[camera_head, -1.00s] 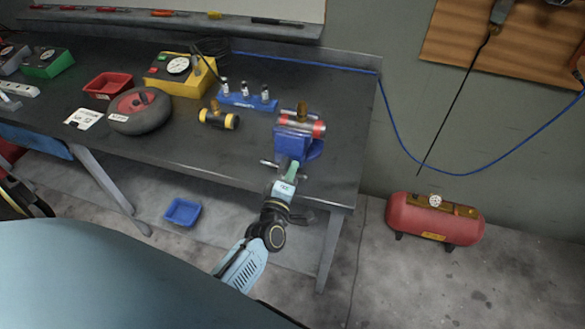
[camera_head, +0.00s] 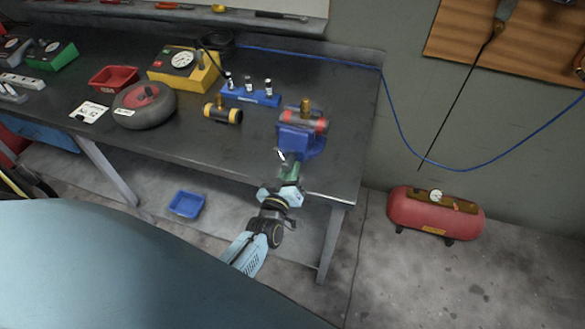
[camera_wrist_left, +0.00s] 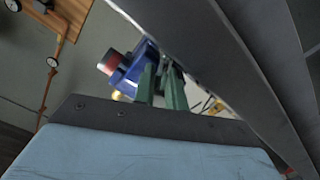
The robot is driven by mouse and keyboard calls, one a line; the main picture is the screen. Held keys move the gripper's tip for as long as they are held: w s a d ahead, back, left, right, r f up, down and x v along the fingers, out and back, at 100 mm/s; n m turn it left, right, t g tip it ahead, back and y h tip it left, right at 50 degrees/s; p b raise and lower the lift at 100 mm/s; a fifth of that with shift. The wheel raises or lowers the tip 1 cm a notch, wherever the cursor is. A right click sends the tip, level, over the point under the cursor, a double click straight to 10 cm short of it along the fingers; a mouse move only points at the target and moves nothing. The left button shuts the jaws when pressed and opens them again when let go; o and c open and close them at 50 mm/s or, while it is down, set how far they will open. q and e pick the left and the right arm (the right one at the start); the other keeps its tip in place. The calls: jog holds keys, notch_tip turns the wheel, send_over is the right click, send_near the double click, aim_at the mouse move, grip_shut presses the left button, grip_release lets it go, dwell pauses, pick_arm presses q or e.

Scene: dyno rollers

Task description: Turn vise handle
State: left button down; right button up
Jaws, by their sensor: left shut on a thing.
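The blue vise (camera_head: 303,146) stands on the front right part of the workbench, with a red-ended metal roller (camera_head: 319,124) with a brass fitting clamped in its top. The vise handle (camera_head: 281,155) is a thin silver bar at the vise's front, tilted, with one end showing. My left gripper (camera_head: 289,168) has green fingers and is shut on the handle from the front. In the left wrist view, the green fingers (camera_wrist_left: 163,88) reach toward the blue vise (camera_wrist_left: 131,72). The part of the handle between the fingers is mostly hidden. My right gripper is out of view.
The dark workbench (camera_head: 190,145) holds a yellow-black roller (camera_head: 222,113), a blue holder (camera_head: 250,96), a yellow gauge box (camera_head: 185,68), a wheel (camera_head: 144,106) and a red tray (camera_head: 113,78). A red air tank (camera_head: 436,214) stands on the floor at right.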

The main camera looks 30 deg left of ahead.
pick_arm(q)
jog(key=shift+a+r+m, duration=0.15)
jog(key=shift+a+m, duration=0.25)
jog(key=shift+m, duration=0.1)
jog(key=shift+r, duration=0.1)
jog(key=c, duration=1.7)
grip_release()
jog(key=o, duration=0.4)
jog(key=shift+s, duration=0.25)
jog(key=shift+w+d, duration=0.1)
jog(key=shift+s+d, duration=0.1)
jog(key=shift+s, duration=0.1)
jog(key=v, duration=1.3)
